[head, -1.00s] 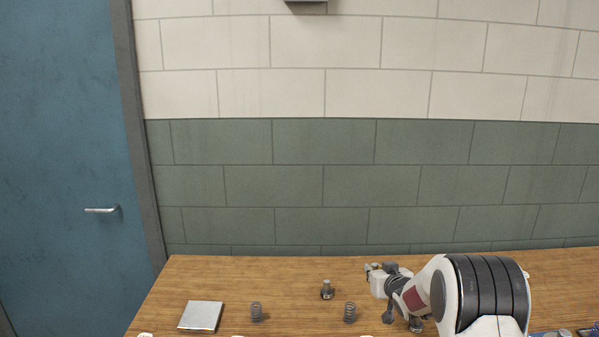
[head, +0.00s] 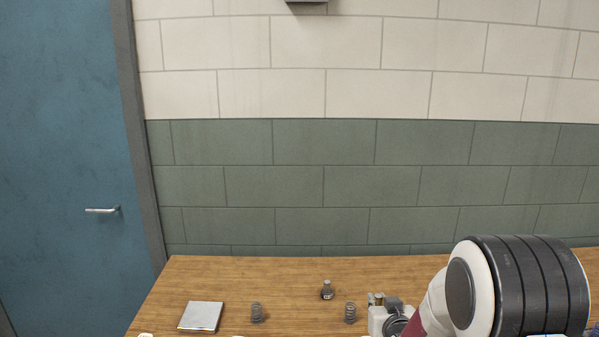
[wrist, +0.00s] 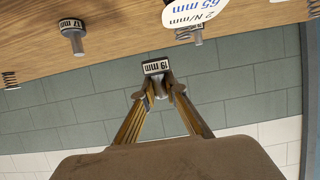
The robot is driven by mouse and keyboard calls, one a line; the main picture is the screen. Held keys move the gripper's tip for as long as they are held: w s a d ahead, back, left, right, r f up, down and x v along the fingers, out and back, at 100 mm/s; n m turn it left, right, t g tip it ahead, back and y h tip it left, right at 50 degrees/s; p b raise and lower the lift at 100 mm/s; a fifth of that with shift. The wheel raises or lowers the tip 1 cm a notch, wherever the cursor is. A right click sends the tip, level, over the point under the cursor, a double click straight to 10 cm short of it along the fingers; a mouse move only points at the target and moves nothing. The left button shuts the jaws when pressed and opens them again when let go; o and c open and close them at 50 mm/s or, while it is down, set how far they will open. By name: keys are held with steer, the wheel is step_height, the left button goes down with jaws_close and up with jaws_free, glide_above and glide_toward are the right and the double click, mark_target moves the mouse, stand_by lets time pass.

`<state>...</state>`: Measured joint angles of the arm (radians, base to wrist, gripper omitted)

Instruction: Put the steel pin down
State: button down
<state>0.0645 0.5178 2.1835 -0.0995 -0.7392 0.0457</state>
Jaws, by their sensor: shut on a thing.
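My gripper (wrist: 160,87) is shut on a steel pin (wrist: 157,79) with a dark base labelled "19 mm", shown in the wrist view. The fingers close around the pin's shaft, and the labelled base faces the table. The pin seems clear of the wood in that view. In the head view my gripper (head: 380,308) is low at the right front of the table, and I cannot make out the held pin clearly there.
Another pin (head: 327,290), labelled "17 mm" in the wrist view (wrist: 73,38), stands on the wooden table (head: 270,275) between two springs (head: 257,312) (head: 350,313). A square metal plate (head: 200,316) lies left. A white "2 N/mm 65 mm" label (wrist: 192,12) shows in the wrist view.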

steer(key=s+a+r, duration=0.2)
steer(key=s+r, duration=0.2)
steer(key=s, duration=0.1)
steer(key=shift+s+a+r, duration=0.2)
steer(key=shift+s+r, duration=0.05)
steer(key=shift+s, duration=0.15)
steer(key=shift+d, duration=0.1)
stand_by(0.4)
steer(key=w+d+m+h, duration=0.1)
steer(key=w+d, duration=0.3)
steer(key=d, duration=0.9)
steer(key=w+d+m+h, duration=0.2)
steer(key=w+d+h, duration=0.1)
steer(key=d, duration=1)
steer(key=shift+w+d+f, duration=0.35)
steer(key=shift+w+d, duration=0.05)
steer(key=shift+w, duration=0.15)
steer(key=shift+f, duration=0.1)
